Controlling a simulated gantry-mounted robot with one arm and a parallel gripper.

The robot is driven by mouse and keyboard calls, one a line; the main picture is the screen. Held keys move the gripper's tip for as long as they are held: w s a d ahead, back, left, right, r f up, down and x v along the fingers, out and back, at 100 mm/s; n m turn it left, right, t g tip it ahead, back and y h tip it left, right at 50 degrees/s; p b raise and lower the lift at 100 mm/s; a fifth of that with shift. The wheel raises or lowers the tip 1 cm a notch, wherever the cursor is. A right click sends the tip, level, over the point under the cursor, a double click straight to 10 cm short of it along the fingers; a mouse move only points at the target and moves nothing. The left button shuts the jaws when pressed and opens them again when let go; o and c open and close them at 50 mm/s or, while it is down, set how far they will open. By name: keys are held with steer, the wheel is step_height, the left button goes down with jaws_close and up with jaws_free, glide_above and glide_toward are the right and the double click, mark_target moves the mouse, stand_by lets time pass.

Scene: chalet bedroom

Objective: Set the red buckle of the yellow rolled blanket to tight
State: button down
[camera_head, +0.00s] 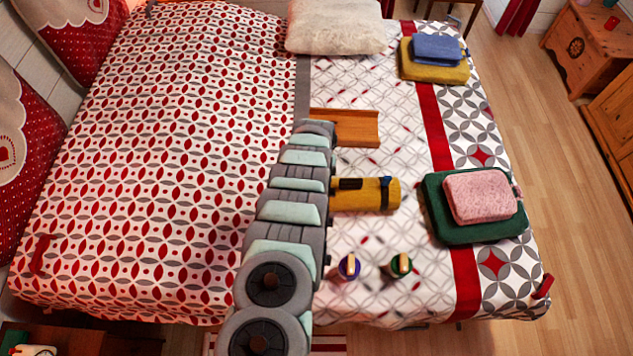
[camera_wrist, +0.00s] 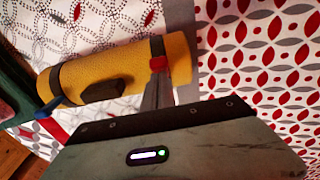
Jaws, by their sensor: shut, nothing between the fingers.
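The yellow rolled blanket (camera_head: 367,196) lies on the bed, its left part hidden behind my arm in the head view. In the wrist view the roll (camera_wrist: 122,77) shows two dark straps and a dark patch (camera_wrist: 101,91) between them. The red buckle (camera_wrist: 158,63) sits on the strap near the roll's right end in that view; its setting is too small to tell. A blue buckle (camera_wrist: 52,103) is on the other strap. My gripper (camera_wrist: 158,84) is shut and empty, its fingertips right at the red buckle; I cannot tell whether they touch it.
A green folded blanket (camera_head: 445,222) with a pink one (camera_head: 481,195) on top lies to the right. An orange wooden tray (camera_head: 357,128) lies behind the roll. Two small rolls, purple-ended (camera_head: 349,267) and green-ended (camera_head: 400,265), are in front.

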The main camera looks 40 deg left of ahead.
steer(key=shift+w+a+f+b, duration=0.25)
steer(key=shift+w+b, duration=0.1)
steer(key=shift+b, duration=0.45)
steer(key=shift+r, duration=0.1)
steer(key=shift+w+a+r, duration=0.1)
steer(key=shift+w+r, duration=0.05)
step_height(320, 180, up, 11)
steer(key=s+d+p, duration=0.2)
steer(key=p, duration=0.7)
steer(key=shift+s+p, duration=0.35)
steer(key=shift+s, duration=0.05)
